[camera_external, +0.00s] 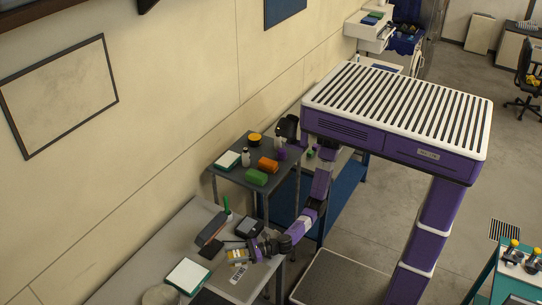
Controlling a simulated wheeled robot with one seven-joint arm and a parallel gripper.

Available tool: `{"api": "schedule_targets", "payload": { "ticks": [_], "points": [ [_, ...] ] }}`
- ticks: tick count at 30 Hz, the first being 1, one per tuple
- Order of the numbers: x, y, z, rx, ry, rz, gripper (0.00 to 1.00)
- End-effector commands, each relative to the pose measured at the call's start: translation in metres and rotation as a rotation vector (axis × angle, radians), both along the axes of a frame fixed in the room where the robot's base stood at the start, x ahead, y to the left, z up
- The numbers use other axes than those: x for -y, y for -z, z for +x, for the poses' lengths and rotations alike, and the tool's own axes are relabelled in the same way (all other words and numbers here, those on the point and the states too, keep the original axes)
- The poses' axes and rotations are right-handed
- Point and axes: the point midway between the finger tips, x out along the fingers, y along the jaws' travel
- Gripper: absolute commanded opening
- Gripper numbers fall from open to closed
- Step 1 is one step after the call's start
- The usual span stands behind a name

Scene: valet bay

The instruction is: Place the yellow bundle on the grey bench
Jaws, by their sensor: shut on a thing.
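My gripper (243,256) is at the end of the purple arm, low over the right side of the light grey bench (152,250). It is shut on the yellow bundle (235,258), which shows as a small yellow and pale shape between the fingers. The fingers hide part of it. I cannot tell whether the bundle touches the bench top or hangs just above it.
Near the gripper, the bench holds a dark box (249,227), a green bottle (227,206), a long dark case (211,228) and a white-topped pad (188,276). A darker table (230,172) behind carries green and orange bundles. The bench's left part is bare.

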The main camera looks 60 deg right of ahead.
Motion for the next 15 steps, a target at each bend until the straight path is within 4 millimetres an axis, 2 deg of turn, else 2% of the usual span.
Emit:
{"api": "schedule_targets", "payload": {
  "ticks": [1,3,6,15],
  "points": [
    [0.0,0.014,0.0,0.002,-0.002,-0.005,0.01],
    [0.0,0.03,0.0,0.001,-0.001,-0.004,0.01],
    [0.0,0.046,-0.001,0.002,-0.002,-0.002,0.01],
    [0.0,0.074,-0.001,0.001,-0.002,-0.002,0.01]
  ]
}}
